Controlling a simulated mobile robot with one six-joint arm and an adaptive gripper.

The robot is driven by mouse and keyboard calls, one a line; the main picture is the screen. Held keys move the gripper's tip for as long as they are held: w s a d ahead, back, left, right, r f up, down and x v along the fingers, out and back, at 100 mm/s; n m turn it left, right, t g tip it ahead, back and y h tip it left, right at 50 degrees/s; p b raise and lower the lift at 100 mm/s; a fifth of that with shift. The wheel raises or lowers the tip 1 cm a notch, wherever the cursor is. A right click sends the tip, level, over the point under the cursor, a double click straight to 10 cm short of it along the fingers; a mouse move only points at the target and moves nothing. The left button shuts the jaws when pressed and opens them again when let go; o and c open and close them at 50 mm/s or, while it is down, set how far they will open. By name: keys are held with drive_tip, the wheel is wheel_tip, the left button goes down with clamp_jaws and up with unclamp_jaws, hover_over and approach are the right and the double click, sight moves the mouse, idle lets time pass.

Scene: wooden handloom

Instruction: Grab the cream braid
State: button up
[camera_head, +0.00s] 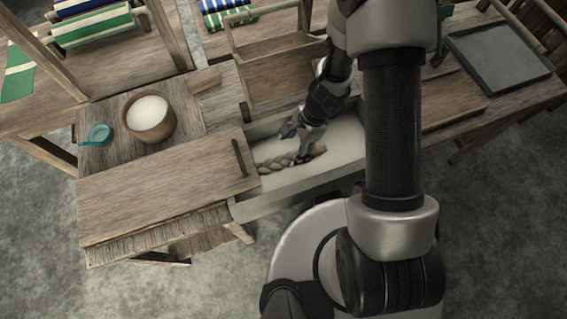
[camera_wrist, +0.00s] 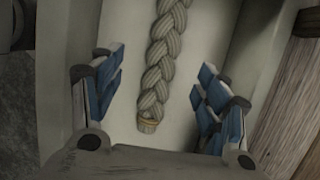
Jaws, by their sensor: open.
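The cream braid (camera_head: 276,163) lies on the floor of a pale open trough (camera_head: 345,140) in the head view. In the wrist view the braid (camera_wrist: 166,65) runs from the top edge down to a yellow-banded end between the fingers. My gripper (camera_head: 297,146) reaches down into the trough over the braid's right part. In the wrist view my gripper (camera_wrist: 160,92) has its two blue-padded fingers spread apart, one on each side of the braid, with clear space on both sides. Part of the braid is hidden by the gripper in the head view.
The trough's walls stand close around my gripper. A wooden board with a dark handle (camera_head: 239,158) lies left of it. A wooden bowl of white stuff (camera_head: 151,117) and a small teal cup (camera_head: 99,134) stand farther left. A grey tray (camera_head: 498,57) lies at the right.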

sight(285, 159)
drive_tip(key=b+x, duration=0.1)
drive_tip(key=x, duration=0.2)
drive_tip(key=b+x, duration=0.2)
drive_tip(key=x, duration=0.1)
drive_tip(key=b+x, duration=0.1)
drive_tip(key=x, duration=0.2)
drive_tip(key=shift+w+a+f, duration=0.1)
drive_tip(key=shift+w+a, duration=0.05)
drive_tip(key=shift+w, duration=0.15)
drive_tip(key=c, duration=1.4)
drive_tip(key=shift+c, duration=0.6)
drive_tip(key=shift+r, duration=0.2)
